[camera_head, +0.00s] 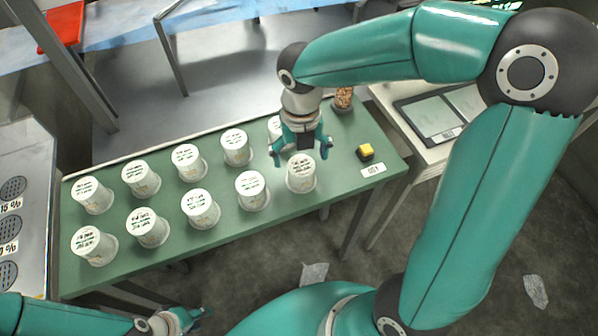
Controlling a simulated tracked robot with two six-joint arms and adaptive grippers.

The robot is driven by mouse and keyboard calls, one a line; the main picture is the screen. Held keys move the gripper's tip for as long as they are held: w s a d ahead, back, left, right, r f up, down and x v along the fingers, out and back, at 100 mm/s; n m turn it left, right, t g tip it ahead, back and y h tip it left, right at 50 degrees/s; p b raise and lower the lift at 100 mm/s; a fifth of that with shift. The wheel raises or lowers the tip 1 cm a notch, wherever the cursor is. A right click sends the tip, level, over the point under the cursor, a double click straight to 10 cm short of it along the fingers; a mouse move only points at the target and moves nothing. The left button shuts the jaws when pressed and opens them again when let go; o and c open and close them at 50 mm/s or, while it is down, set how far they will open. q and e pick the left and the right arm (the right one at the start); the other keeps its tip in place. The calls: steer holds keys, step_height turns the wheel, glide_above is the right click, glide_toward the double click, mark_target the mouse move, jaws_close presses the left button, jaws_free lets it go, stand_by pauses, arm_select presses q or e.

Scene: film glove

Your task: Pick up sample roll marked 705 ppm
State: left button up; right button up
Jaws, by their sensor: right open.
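Several white sample rolls with printed lids stand upright in two rows on the green table (225,229). The print on the lids is too small to read, so I cannot tell which one is marked 705 ppm. My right gripper (301,157) is open and points down over the right end of the rows. Its fingers are at the far edge of the rightmost front roll (301,175); I cannot tell whether they touch it. A back-row roll (275,128) is partly hidden behind this gripper. My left gripper (190,318) is low at the bottom left, away from the rolls.
A yellow-topped black button (365,151) and a white label (373,170) are at the table's right end. A jar of brown bits (343,98) stands at the back right. A metal rack with round holes (12,225) is at the left. A side table holds a grey panel (435,118).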

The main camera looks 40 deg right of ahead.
mark_target(301, 173)
steer(key=shift+s+a+f, duration=0.1)
steer(key=shift+s+f, duration=0.05)
steer(key=shift+f, duration=1.4)
steer(key=shift+s+a+f, duration=0.1)
steer(key=shift+f, duration=1.4)
steer(key=c, duration=1.3)
